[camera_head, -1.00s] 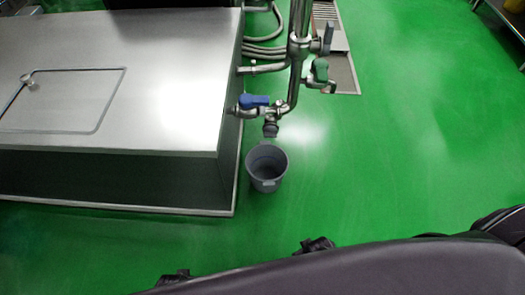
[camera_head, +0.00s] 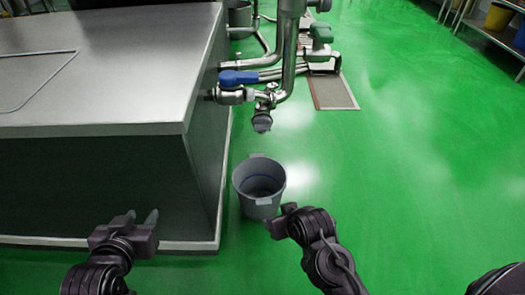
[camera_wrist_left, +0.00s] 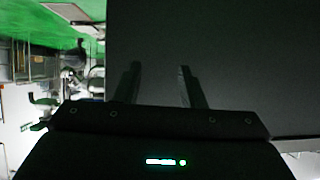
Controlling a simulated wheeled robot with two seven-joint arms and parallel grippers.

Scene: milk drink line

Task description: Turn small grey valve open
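A pipe stand rises at the right end of the steel table. A small grey valve piece (camera_head: 262,121) hangs at the low end of its pipework, above a grey bucket (camera_head: 259,188). I cannot tell its open or shut position. My left gripper (camera_head: 141,218) is low at the left, in front of the table's side, well away from the valve. In the left wrist view its two fingers (camera_wrist_left: 160,82) are apart with nothing between. My right gripper (camera_head: 283,210) is just in front of the bucket's right side, below the valve; its finger gap does not show clearly.
The steel table (camera_head: 110,95) fills the left. The green floor at the right is clear. A shelf (camera_head: 490,32) stands far right.

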